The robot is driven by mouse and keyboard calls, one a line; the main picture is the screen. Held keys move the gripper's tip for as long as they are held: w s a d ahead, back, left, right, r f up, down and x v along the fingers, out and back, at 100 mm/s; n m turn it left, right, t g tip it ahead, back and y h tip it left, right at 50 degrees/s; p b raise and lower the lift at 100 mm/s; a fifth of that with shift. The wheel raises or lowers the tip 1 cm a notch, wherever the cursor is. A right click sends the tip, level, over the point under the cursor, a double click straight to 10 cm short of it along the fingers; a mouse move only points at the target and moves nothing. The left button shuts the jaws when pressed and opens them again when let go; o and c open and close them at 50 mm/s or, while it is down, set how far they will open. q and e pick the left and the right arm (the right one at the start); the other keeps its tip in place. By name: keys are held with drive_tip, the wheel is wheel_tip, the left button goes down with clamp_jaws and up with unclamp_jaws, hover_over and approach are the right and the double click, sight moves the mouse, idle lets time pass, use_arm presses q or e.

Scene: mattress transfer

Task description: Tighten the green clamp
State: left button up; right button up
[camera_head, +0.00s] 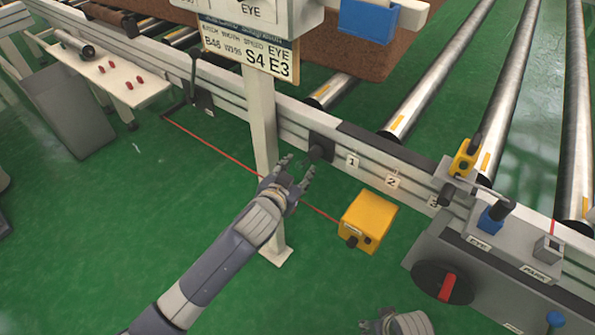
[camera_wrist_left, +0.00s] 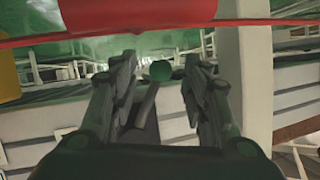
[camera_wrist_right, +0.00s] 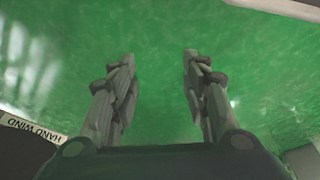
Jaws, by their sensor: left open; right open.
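My left gripper (camera_head: 297,172) is open in front of the side rail, close to a dark clamp-like block with a round knob (camera_head: 319,151). In the left wrist view, a small dark green round knob (camera_wrist_left: 160,71) shows between the open fingers, with a dark lever or bracket (camera_wrist_left: 145,107) beside it. I see no contact between the fingers and the knob. The head view does not show a clear green colour on the clamp. My right gripper (camera_wrist_right: 160,70) is open and empty above the green floor, and only partly shows at the bottom of the head view.
A white post (camera_head: 262,130) stands just left of my left gripper. A red cord (camera_head: 215,150) runs low to a yellow box (camera_head: 367,221). Numbered tags (camera_head: 352,161) line the rail. A control panel with a red-handled dial (camera_head: 447,287) stands at right. Rollers (camera_head: 440,75) lie behind the rail.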

use_arm(q)
drive_tip(key=shift+w+d+f, duration=0.2)
drive_tip(key=shift+w, duration=0.3)
use_arm(e)
drive_tip(key=shift+r, duration=0.5)
use_arm(q)
clamp_jaws()
use_arm(e)
drive_tip(key=shift+w, duration=0.1)
use_arm(q)
drive_tip(key=shift+a, duration=0.15)
use_arm(e)
drive_tip(key=shift+d, duration=0.15)
